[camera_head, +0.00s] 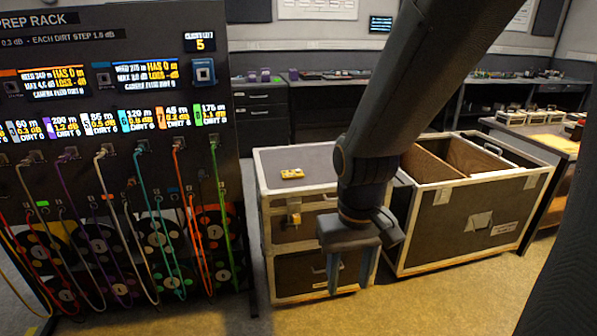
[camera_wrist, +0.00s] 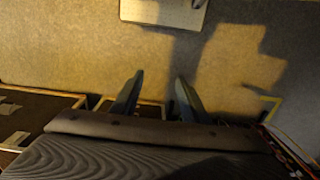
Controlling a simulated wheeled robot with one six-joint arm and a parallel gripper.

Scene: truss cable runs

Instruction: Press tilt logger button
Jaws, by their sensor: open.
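I cannot make out a tilt logger or its button for certain in either view. A small yellow device (camera_head: 292,174) lies on top of the closed road case (camera_head: 300,158); its details are too small to read. My gripper (camera_head: 350,280) hangs in front of that case, fingers pointing down, to the right of and below the yellow device. In the wrist view my gripper (camera_wrist: 157,82) shows two fingers apart with nothing between them, over bare floor.
A prep rack (camera_head: 120,80) with several coloured cables stands at the left. An open road case (camera_head: 470,215) stands right of the closed one. Benches (camera_head: 330,80) line the back wall. In the wrist view a pale flat-topped object (camera_wrist: 165,12) is at the top edge. Floor in front is clear.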

